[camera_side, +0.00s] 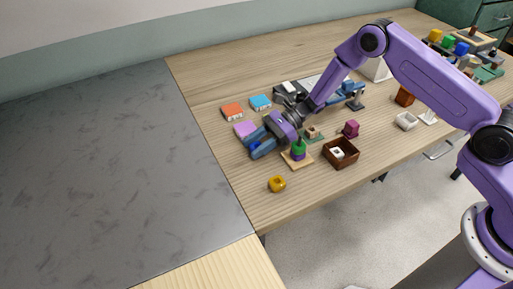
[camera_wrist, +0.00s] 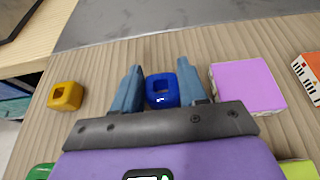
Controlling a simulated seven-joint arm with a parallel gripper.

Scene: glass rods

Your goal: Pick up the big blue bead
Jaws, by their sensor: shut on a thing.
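The big blue bead (camera_wrist: 161,91) is a blue block with a square hole, seen in the wrist view between the two blue-grey fingers of my gripper (camera_wrist: 160,88). The fingers are shut on it from both sides. In the side view my gripper (camera_side: 258,150) is low over the table, left of a small peg stand, and the bead shows only as a small blue patch, mostly hidden by the fingers. I cannot tell whether the bead still touches the table.
A yellow bead (camera_side: 277,184) lies in front, also in the wrist view (camera_wrist: 66,96). A purple block (camera_side: 245,130) is beside my gripper. A stand with a green bead (camera_side: 298,147) and a brown box (camera_side: 341,153) are to the right. Orange (camera_side: 232,112) and light-blue (camera_side: 261,102) blocks lie behind.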

